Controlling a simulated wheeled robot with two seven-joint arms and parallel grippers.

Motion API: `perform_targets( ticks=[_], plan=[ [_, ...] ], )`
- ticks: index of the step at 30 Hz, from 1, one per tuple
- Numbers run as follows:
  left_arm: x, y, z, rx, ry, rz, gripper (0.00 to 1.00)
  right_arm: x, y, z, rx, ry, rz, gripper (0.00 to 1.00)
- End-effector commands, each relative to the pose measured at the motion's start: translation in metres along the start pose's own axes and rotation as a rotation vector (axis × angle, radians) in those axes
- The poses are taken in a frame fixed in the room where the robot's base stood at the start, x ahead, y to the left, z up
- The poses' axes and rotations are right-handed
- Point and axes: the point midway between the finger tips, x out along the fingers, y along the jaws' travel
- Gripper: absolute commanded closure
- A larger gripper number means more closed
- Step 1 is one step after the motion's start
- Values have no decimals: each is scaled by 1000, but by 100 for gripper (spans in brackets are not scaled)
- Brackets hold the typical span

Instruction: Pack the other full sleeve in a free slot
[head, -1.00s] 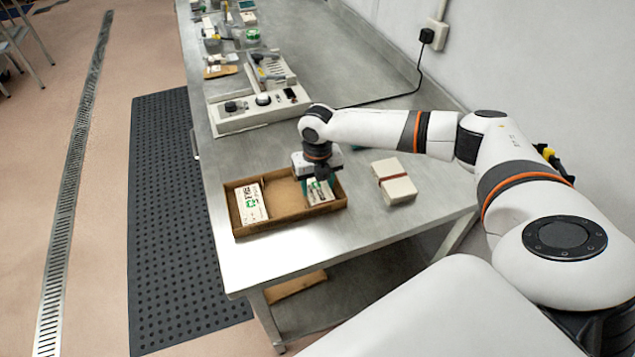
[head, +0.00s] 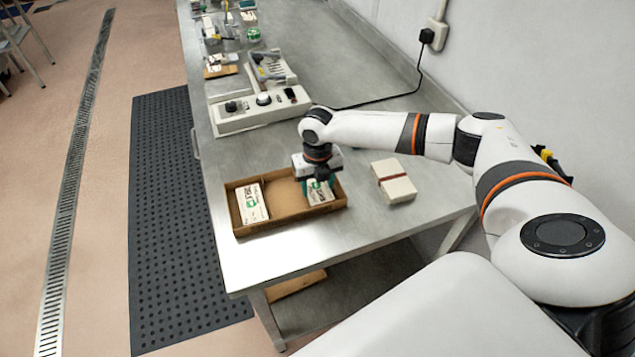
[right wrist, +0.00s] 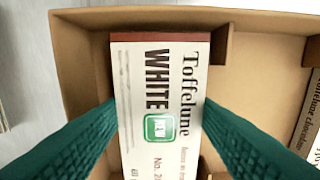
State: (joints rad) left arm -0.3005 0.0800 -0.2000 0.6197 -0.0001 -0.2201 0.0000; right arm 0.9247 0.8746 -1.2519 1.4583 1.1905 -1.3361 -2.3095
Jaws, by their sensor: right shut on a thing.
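My right gripper (right wrist: 158,125) has its green fingers on both sides of a white sleeve (right wrist: 158,70) printed "Toffelune WHITE". It is shut on this sleeve, which sits at the right end of the cardboard box, within its walls. The same sleeve shows in the head view (head: 319,193) below my right gripper (head: 318,182). The cardboard box (head: 285,224) stands on the steel table. Another white printed sleeve (head: 251,203) lies in the box's left end; its edge shows in the right wrist view (right wrist: 309,130). The box's middle is bare. My left gripper is not in view.
A cream block with a dark red band (head: 394,181) lies on the table right of the box. A grey control unit (head: 262,110) stands behind the box, with tools and small items farther back. The steel table (head: 245,262) has bare room in front of the box.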

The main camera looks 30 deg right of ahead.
Motion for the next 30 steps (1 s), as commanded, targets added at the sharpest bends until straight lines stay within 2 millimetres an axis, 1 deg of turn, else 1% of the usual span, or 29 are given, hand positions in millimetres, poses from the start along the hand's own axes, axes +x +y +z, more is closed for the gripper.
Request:
perform_targets(
  ticks=[28,29,30],
  plan=[
    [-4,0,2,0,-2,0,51,2,0,0,0,0,-1,67],
    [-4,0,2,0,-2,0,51,2,0,0,0,0,-1,45],
    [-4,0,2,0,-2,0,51,2,0,0,0,0,-1,38]
  ],
)
